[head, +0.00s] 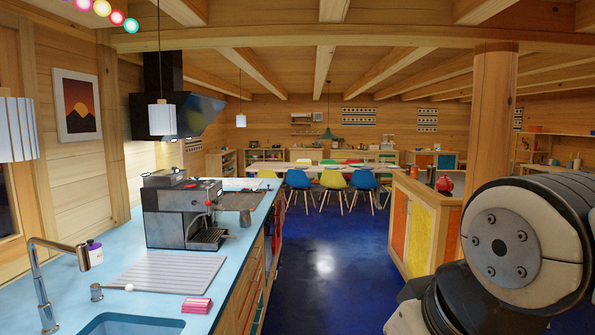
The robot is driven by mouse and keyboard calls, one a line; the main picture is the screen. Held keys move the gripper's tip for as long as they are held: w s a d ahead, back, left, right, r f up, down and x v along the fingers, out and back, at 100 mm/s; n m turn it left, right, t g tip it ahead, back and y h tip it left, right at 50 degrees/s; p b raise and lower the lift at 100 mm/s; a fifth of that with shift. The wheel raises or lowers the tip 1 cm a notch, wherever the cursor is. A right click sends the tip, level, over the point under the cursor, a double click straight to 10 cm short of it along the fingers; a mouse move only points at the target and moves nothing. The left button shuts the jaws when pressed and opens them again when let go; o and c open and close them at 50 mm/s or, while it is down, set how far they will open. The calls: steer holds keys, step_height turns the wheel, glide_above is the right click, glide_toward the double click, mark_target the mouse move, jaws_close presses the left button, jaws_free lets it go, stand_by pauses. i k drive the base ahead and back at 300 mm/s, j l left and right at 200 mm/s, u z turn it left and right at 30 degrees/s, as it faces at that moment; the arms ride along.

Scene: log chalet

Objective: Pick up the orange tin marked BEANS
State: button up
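I cannot make out a tin marked BEANS in the head view. A small orange item (535,129) sits on the far right shelf, too small to identify. My gripper is out of the picture; only part of my arm shows at the lower right, where it hides part of the room.
A blue counter (130,262) with a coffee machine (181,212), sink (130,325) and tap (52,255) runs along the left. A cabinet (424,225) bearing a red pot (445,184) and a wooden post (490,120) stand right. Blue floor (325,250) between is clear, toward chairs (334,181).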

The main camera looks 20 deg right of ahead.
mark_target(414, 174)
steer(key=z, duration=1.1)
steer(key=i+j+u, duration=0.1)
steer(key=i+u, duration=0.3)
steer(key=i, duration=0.7)
steer(key=i+j, duration=0.1)
steer(key=i, duration=3.55)
steer(key=i+j+z, duration=0.2)
steer(key=i+z, duration=0.2)
steer(key=i, duration=0.2)
steer(key=i+j+z, duration=0.45)
steer(key=i, duration=0.15)
steer(key=i+j+z, duration=0.85)
steer(key=j, duration=0.45)
steer(key=i+l, duration=0.05)
